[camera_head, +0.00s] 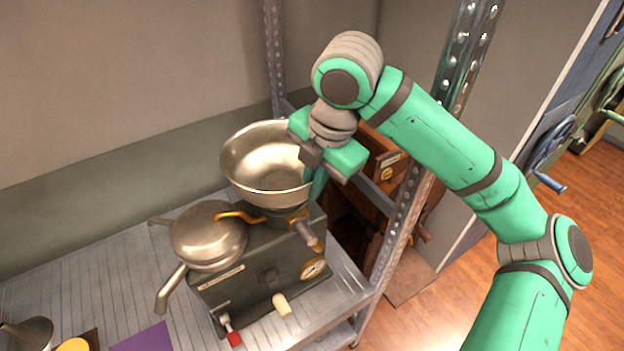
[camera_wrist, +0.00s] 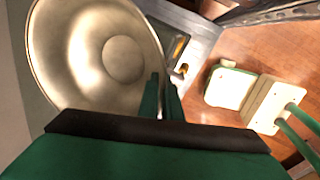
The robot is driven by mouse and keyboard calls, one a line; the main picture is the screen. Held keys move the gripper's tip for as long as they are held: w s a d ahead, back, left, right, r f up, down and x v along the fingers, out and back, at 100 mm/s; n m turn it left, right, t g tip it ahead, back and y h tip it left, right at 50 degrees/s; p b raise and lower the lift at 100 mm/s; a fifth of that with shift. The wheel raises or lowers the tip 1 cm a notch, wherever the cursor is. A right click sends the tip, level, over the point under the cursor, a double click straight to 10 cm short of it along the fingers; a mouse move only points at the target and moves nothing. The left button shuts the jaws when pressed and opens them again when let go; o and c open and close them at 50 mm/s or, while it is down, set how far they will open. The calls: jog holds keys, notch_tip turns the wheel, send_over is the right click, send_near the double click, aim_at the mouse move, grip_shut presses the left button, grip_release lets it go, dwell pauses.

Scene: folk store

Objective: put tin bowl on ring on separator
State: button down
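The tin bowl (camera_head: 262,150) is a wide, shiny metal bowl over the right part of the dark green separator (camera_head: 245,290). It looks about level, with its opening upward. The ring is hidden beneath the bowl, so I cannot tell whether the bowl rests on it or hangs just above. My gripper (camera_head: 318,183) is at the bowl's right rim, pointing down. In the wrist view the bowl (camera_wrist: 85,55) fills the upper left, and the fingers of my gripper (camera_wrist: 161,98) are close together with the rim between them.
A lidded metal vessel (camera_head: 208,236) with a spout stands on the separator's left part. The metal shelf (camera_head: 110,272) holds a purple item (camera_head: 144,339) and a funnel-like metal piece (camera_head: 28,334) at lower left. A perforated post (camera_head: 402,236) stands close on the right.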

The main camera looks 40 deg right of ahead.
jog(key=shift+w, duration=0.15)
jog(key=shift+f, duration=0.25)
jog(key=c, duration=1.9)
grip_release()
jog(key=shift+a, duration=0.1)
